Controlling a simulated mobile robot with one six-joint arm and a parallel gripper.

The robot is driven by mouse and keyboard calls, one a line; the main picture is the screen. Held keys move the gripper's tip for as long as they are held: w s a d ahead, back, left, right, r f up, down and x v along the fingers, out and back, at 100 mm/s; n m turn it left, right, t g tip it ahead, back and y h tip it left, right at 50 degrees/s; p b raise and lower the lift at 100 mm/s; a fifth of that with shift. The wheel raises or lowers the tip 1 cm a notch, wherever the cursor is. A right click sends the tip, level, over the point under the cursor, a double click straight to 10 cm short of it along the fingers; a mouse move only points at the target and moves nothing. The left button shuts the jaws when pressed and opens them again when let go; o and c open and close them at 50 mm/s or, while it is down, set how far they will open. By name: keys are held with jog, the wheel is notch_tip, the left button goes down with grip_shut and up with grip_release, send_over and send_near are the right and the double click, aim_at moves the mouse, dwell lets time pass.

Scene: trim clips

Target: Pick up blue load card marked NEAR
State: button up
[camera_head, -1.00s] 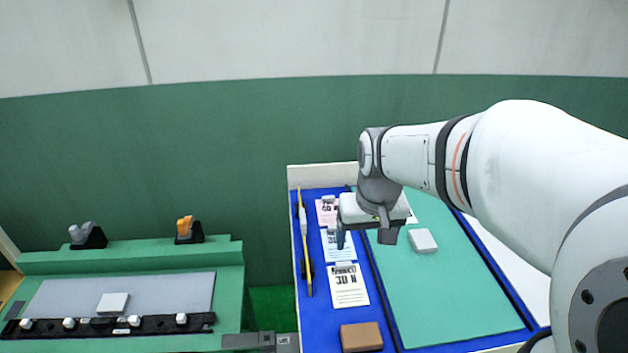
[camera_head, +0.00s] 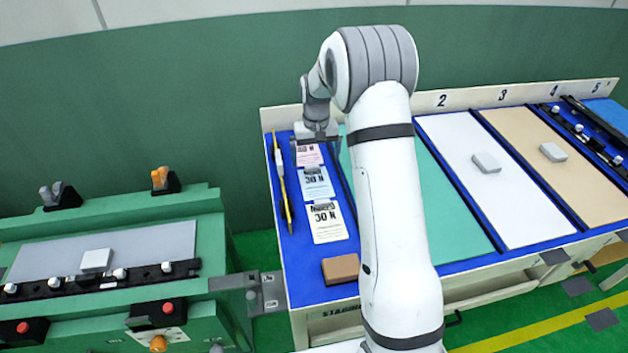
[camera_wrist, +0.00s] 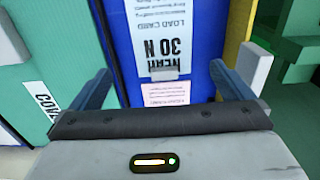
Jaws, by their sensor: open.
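The light blue load card (camera_head: 317,183) lies flat on the blue board, between a pink card (camera_head: 309,154) and a cream card (camera_head: 327,219). In the wrist view the blue card (camera_wrist: 158,22) appears upside down, with "30 N" and "NEAR" printed on it and a small grey tab at its edge. My gripper (camera_head: 318,135) hangs over the far end of the card row, by the pink card. In the wrist view my open gripper (camera_wrist: 160,70) has nothing held between its fingers; the pink card (camera_wrist: 166,93) shows between them.
A yellow stick with a white part (camera_head: 280,175) lies left of the cards. A brown block (camera_head: 341,269) sits nearer. The teal panel (camera_head: 445,220) is to the right, partly behind my arm. A green bench (camera_head: 100,300) stands at left.

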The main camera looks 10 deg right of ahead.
aim_at(315, 180)
jog(key=f, duration=0.3)
jog(key=f+p, duration=0.1)
jog(key=f, duration=0.3)
jog(key=shift+s+a+f, duration=0.1)
jog(key=shift+a+f, duration=0.1)
jog(key=c, duration=0.9)
